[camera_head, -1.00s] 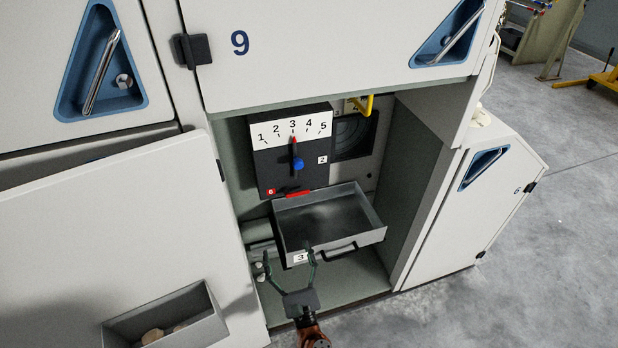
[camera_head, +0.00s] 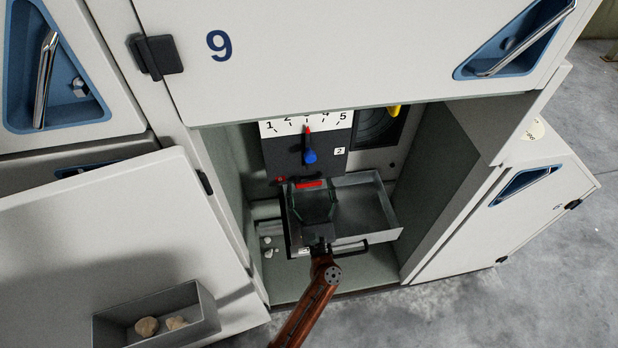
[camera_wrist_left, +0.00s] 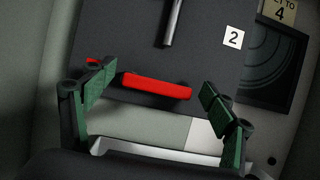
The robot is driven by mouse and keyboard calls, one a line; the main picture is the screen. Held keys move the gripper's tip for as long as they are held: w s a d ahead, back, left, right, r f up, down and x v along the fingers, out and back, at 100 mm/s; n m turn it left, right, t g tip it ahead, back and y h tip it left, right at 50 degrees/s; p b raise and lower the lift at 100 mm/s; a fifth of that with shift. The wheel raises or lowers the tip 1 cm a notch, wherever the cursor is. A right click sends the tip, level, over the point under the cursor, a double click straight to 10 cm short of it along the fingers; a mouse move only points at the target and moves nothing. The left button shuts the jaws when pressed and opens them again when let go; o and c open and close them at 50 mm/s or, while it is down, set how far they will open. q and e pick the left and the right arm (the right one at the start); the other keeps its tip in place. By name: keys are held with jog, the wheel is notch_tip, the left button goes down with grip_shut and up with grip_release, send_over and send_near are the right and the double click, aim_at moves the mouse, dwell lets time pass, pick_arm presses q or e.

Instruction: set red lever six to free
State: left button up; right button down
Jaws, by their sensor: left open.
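Red lever six (camera_head: 309,184) is a short red bar at the lower edge of the dark dial panel (camera_head: 279,152), beside a small red tag (camera_head: 280,180). In the left wrist view the red bar (camera_wrist_left: 156,87) lies nearly level, tilted slightly down to the right. My left gripper (camera_head: 312,195) reaches up over the open drawer and is open. In the left wrist view its green fingers (camera_wrist_left: 158,79) stand either side of the bar, with visible gaps and nothing held. No lettering for free shows. My right gripper is out of view.
The grey drawer (camera_head: 386,203) juts out under the panel, close around my left gripper. A dial pointer with a blue knob (camera_head: 310,157) stands just above, near 3. A yellow handle (camera_head: 393,111) is at upper right. The open door (camera_head: 90,235) carries a bin (camera_head: 205,310).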

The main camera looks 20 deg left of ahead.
pick_arm(q)
jog(key=shift+w+a+r, duration=0.15)
jog(key=shift+w+a, duration=0.05)
jog(key=shift+w, duration=0.2)
jog(key=shift+r, duration=0.2)
jog(key=shift+w+a+f, duration=0.1)
jog(key=shift+a+f, duration=0.05)
jog(key=shift+f, duration=0.05)
jog(key=c, duration=0.6)
jog(key=shift+r, duration=0.1)
jog(key=c, duration=1.1)
